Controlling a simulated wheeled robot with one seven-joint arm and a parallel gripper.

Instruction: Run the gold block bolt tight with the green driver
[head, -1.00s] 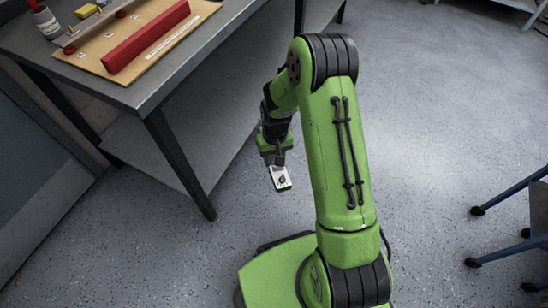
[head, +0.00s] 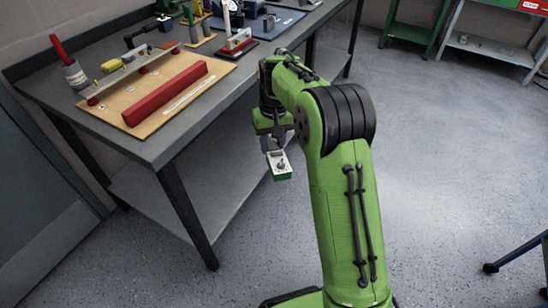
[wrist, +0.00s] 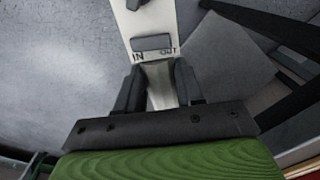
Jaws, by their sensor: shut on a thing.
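My gripper (head: 276,147) is beside the front edge of the workbench, in the air over the floor. It is shut on a device with a white face and green sides (head: 281,168), likely the green driver. In the wrist view the shut fingers (wrist: 158,88) grip its narrow part, and its pale face (wrist: 150,20) is marked IN and OUT by a grey rocker. Its far end runs out of the wrist view. I cannot make out the gold block bolt in either view.
The workbench (head: 150,148) is at left. It bears a board with a red bar (head: 165,93), a cup (head: 75,76), and several small stands and parts on a blue mat (head: 285,20) at the back. Green shelving (head: 415,25) stands far off. Open floor lies right.

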